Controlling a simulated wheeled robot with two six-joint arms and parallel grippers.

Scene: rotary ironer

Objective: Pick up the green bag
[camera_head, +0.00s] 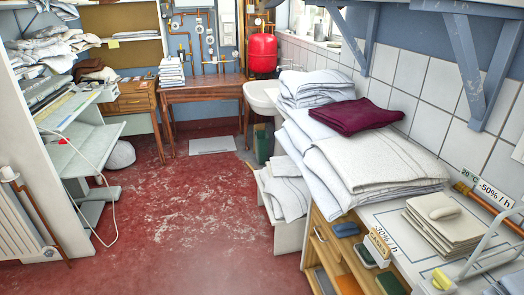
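A dark green upright thing (263,143) stands on the floor below the white sink, beside the wooden table's right leg. It is small in the picture and partly hidden by the linen shelf in front, so I cannot tell for sure that it is the green bag. Small green items (388,284) also lie in the open wooden cabinet at the lower right. Neither of my grippers is in view.
The red floor (190,220) is clear in the middle. A counter with folded linen (375,165) runs along the right wall. A white shelf unit (90,150) and radiator (18,220) stand at left. A wooden table (205,92) and sink (263,95) are at the back.

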